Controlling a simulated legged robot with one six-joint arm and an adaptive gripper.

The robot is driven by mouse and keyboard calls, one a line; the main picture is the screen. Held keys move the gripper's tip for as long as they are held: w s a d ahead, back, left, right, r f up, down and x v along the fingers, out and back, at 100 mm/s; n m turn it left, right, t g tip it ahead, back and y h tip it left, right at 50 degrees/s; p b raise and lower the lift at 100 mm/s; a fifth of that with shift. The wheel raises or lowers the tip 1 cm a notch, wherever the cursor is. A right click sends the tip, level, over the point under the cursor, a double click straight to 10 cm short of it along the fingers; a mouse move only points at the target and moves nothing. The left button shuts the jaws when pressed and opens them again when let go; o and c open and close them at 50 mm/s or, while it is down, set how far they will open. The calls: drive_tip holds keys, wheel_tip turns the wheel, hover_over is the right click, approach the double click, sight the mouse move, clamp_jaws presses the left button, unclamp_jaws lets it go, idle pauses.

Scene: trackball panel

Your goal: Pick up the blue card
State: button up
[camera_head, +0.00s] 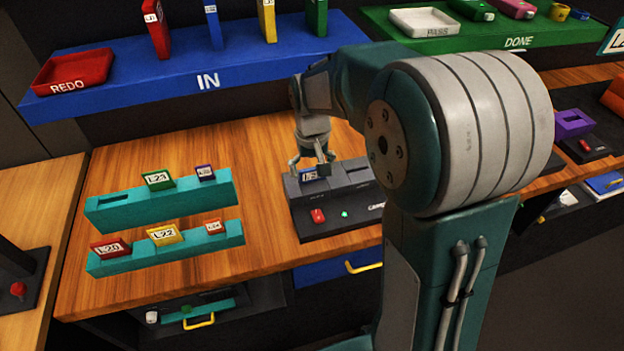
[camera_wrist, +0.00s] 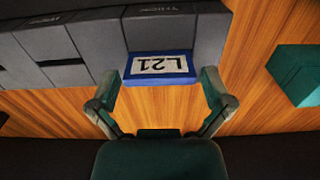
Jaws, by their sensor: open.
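The blue card (camera_wrist: 160,68), with a white label reading L21, stands in the dark grey panel. In the wrist view it lies between and just beyond the fingertips of my gripper (camera_wrist: 162,88), which is open. In the head view the blue card (camera_head: 309,175) shows at the left part of the panel (camera_head: 345,215), and my gripper (camera_head: 309,160) is right above it, pointing down. I cannot tell whether a finger touches the card. The card's lower part is hidden in the panel.
Two teal racks (camera_head: 215,191) on the wooden table hold green, purple, red, yellow and other small cards. The blue IN shelf (camera_head: 270,72) and green DONE shelf (camera_head: 480,42) are above the table behind. Bare wood lies between the racks and panel.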

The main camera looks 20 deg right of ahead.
drive_tip(key=shift+f, duration=0.95)
drive_tip(key=c, duration=1)
drive_tip(key=shift+r, duration=0.1)
